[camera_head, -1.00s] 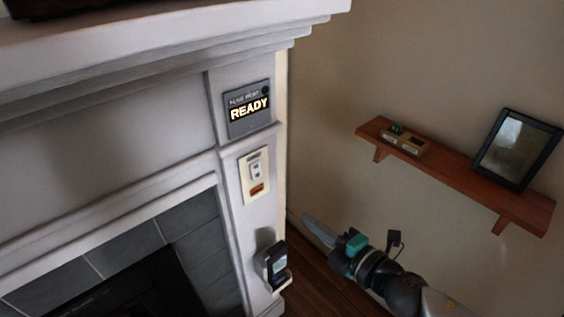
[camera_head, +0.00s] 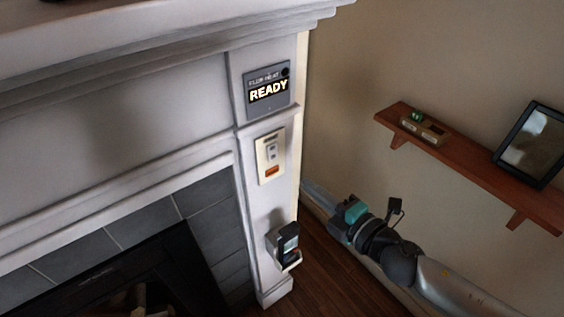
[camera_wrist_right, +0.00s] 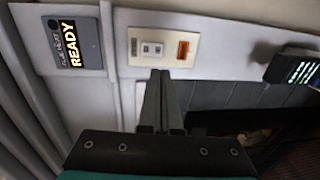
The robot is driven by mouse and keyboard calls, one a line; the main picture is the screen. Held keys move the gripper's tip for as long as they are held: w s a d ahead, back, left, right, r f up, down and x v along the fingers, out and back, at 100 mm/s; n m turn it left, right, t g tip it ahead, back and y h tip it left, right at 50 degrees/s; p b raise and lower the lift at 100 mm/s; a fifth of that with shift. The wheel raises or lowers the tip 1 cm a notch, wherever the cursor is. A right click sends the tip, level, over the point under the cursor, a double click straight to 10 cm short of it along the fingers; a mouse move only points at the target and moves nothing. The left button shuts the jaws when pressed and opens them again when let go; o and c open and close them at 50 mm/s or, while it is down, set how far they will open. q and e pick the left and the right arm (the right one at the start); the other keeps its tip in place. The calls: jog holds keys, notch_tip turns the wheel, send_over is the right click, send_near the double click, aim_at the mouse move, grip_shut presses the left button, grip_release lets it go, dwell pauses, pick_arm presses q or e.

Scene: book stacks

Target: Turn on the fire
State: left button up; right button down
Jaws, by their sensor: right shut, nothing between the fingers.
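The fireplace (camera_head: 110,115) has a white surround, grey tiles and a dark firebox opening at the lower left of the head view. On its right pillar is a cream switch plate (camera_head: 270,156) with a pale switch and an orange part; the plate (camera_wrist_right: 163,46) also shows in the right wrist view. Above it a grey panel (camera_head: 267,88) reads READY. My right gripper (camera_head: 308,187) is shut and empty, to the right of the pillar in the head view. In the right wrist view its fingertips (camera_wrist_right: 160,74) point at the plate's edge; contact cannot be told. My left gripper is out of view.
A dark device with a lit screen (camera_head: 287,243) sits in a holder low on the pillar. A wooden shelf (camera_head: 470,170) on the right wall carries a small box (camera_head: 424,128) and a framed picture (camera_head: 533,145). Wooden floor (camera_head: 325,275) shows below my arm.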

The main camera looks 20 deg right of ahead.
aim_at(274, 158)
jog(key=p+x, duration=0.1)
jog(key=x, duration=0.9)
jog(key=shift+w+a, duration=0.15)
jog(key=shift+w, duration=0.25)
jog(key=shift+f, duration=0.1)
jog(key=shift+w+a+f+b, duration=0.1)
jog(key=shift+f+b, duration=0.1)
jog(key=shift+b, duration=0.65)
jog(key=shift+r, duration=0.2)
